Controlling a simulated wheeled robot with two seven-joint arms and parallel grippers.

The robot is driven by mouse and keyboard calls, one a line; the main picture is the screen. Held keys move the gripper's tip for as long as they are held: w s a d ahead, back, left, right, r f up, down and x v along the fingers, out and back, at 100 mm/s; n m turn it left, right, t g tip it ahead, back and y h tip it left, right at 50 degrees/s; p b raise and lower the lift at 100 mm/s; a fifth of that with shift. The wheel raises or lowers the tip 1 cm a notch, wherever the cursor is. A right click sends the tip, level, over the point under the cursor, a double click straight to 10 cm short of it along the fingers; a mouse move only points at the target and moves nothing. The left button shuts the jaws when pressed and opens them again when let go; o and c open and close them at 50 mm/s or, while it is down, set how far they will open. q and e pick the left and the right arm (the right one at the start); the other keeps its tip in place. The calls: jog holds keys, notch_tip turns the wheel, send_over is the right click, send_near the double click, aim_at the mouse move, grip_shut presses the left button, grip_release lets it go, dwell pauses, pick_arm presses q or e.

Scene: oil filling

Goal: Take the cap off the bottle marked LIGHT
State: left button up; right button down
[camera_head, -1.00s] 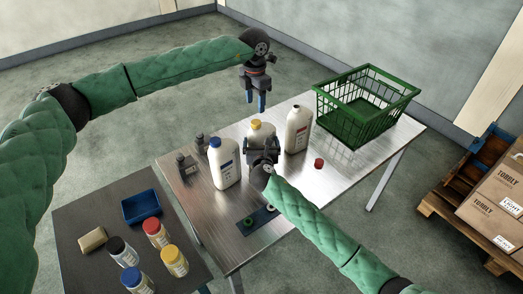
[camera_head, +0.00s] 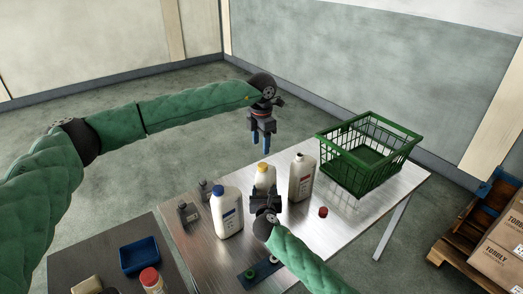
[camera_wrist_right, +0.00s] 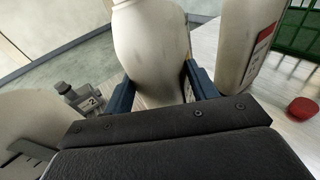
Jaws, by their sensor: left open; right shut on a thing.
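A white bottle with a yellow cap (camera_head: 263,167) stands on the metal table, between a blue-capped white bottle (camera_head: 227,212) and a taller white bottle with a red label and a dark open neck (camera_head: 302,180). I cannot read which is marked LIGHT. My right gripper (camera_head: 265,192) is shut on the yellow-capped bottle; the right wrist view shows its fingers on both sides of that bottle's body (camera_wrist_right: 152,50), the cap out of frame. My left gripper (camera_head: 261,139) is open and empty, in the air above and behind the yellow cap. A red cap (camera_head: 323,212) lies on the table.
A green wire basket (camera_head: 371,152) stands at the table's right end. Two small grey bottles (camera_head: 187,213) stand at its left. A dark side table (camera_head: 90,253) holds a blue tray (camera_head: 140,255) and a red-lidded jar (camera_head: 151,278). Boxes on a pallet stand at the right.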

aim_at(262, 165)
pick_arm(q)
jog(key=m, duration=0.7)
jog(key=w+f+m, duration=0.1)
jog(key=m, duration=0.3)
jog(key=shift+w+a+g, duration=0.1)
jog(key=shift+g, duration=0.2)
jog(key=m, duration=0.4)
jog(key=shift+w+f, duration=0.1)
jog(key=shift+f, duration=0.1)
jog(key=m, duration=0.4)
jog(key=shift+f+h, duration=0.1)
jog(key=shift+h, duration=0.2)
jog(key=m, duration=1.1)
jog(key=shift+f+m, duration=0.15)
jog(key=shift+m, duration=0.15)
jog(key=shift+s+d+f, duration=0.1)
jog(key=shift+f, duration=1.15)
jog(key=shift+s+d+f, duration=0.1)
jog(key=shift+d+f, duration=0.05)
jog(key=shift+f, duration=1.15)
jog(key=shift+s+d+f, duration=0.1)
jog(key=shift+f, duration=1.15)
jog(key=shift+c, duration=0.4)
